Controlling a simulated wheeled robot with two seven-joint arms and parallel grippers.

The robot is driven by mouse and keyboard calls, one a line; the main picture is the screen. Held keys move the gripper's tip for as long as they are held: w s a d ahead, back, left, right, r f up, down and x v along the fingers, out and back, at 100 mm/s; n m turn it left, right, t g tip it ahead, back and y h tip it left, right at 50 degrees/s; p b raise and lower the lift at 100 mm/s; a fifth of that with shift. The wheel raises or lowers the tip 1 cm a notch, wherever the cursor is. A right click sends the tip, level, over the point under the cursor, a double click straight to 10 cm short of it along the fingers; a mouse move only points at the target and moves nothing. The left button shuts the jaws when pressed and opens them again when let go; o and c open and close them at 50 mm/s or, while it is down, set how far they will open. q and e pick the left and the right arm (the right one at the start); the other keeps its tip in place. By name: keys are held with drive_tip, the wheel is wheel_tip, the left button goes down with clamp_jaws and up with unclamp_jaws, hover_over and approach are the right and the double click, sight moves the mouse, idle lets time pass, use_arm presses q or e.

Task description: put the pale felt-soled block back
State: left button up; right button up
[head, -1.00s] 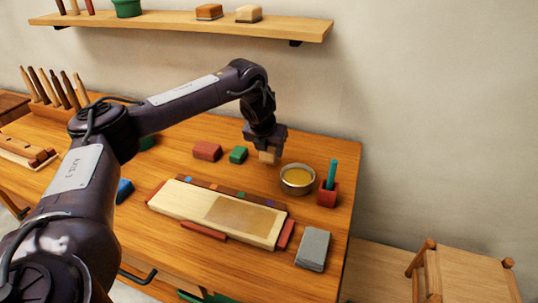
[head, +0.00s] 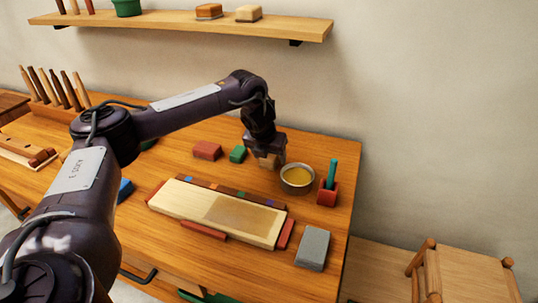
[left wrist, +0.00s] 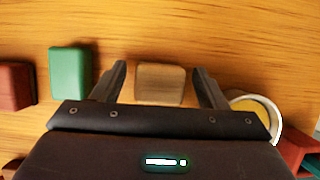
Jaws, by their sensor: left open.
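A small pale wooden block (head: 268,161) is on or just above the table's back part, left of the metal bowl. My left gripper (head: 267,155) points down over it, and the arm hides part of it. In the left wrist view the block (left wrist: 160,83) sits between the open fingers, with a gap on each side. Its underside is hidden, so I cannot tell if it has a felt sole. Another pale block (head: 248,13) with a darker underside stands on the wall shelf (head: 180,25). My right gripper is not in view.
A bowl of yellow stuff (head: 297,177) and a red holder (head: 328,192) stand right of the gripper. Green (head: 238,154) and red (head: 207,150) blocks lie left. A long pale board (head: 215,212) and a grey block (head: 312,247) lie in front.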

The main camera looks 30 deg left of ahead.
use_arm(q)
drive_tip(key=p+v, duration=0.2)
drive_tip(key=v, duration=1)
